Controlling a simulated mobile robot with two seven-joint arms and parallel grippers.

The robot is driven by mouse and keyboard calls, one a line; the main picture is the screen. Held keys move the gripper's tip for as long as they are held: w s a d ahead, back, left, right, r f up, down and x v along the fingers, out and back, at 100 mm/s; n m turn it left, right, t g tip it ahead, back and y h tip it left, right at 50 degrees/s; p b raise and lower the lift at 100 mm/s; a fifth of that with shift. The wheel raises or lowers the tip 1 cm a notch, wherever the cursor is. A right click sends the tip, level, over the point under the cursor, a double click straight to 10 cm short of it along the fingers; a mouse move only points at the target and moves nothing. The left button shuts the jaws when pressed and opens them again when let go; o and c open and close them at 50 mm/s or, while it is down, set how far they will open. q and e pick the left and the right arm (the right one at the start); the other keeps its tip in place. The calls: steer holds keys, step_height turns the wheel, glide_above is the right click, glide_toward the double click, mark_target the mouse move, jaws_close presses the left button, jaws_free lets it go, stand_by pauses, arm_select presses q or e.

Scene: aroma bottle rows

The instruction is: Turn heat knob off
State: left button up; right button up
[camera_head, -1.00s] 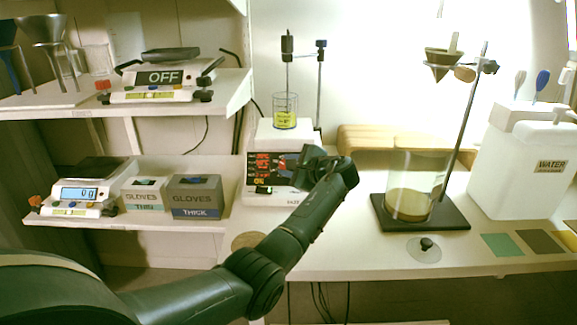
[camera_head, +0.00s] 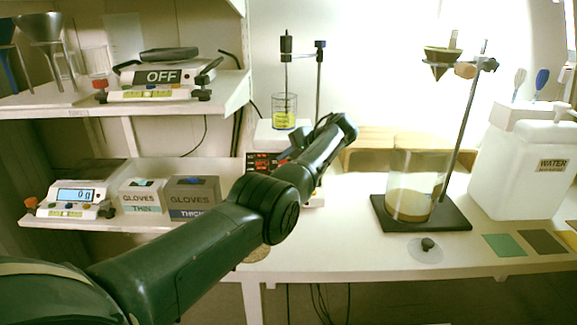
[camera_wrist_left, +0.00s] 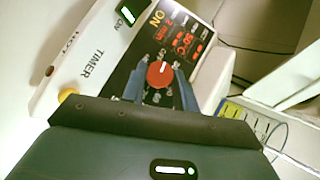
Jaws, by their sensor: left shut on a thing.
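The heat knob (camera_wrist_left: 160,74) is round and red with a pale mark, on the dark panel (camera_wrist_left: 165,45) of the hot plate. The panel shows ON and red lettering reading about 50°C. My left gripper (camera_wrist_left: 157,80) has its blue-grey fingers on both sides of the knob, shut on it. In the head view the hot plate (camera_head: 268,133) stands on the bench with a beaker of yellow content (camera_head: 284,112) on top. My left arm hides the knob and most of the panel there. My right gripper is not in view.
A stand with a funnel (camera_head: 440,62) and a large beaker (camera_head: 415,190) is to the right, beside a white water container (camera_head: 525,160). Glove boxes (camera_head: 194,198) and a scale (camera_head: 72,196) sit on the left shelf. The front bench is mostly clear.

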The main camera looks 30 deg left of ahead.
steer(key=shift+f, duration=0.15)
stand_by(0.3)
arm_select(q)
steer(key=o, duration=1)
steer(key=shift+c, duration=0.2)
steer(key=shift+d+r, duration=0.15)
steer(key=shift+r, duration=0.1)
steer(key=p+v, duration=0.2)
steer(key=v, duration=1)
steer(key=shift+d+r, duration=0.2)
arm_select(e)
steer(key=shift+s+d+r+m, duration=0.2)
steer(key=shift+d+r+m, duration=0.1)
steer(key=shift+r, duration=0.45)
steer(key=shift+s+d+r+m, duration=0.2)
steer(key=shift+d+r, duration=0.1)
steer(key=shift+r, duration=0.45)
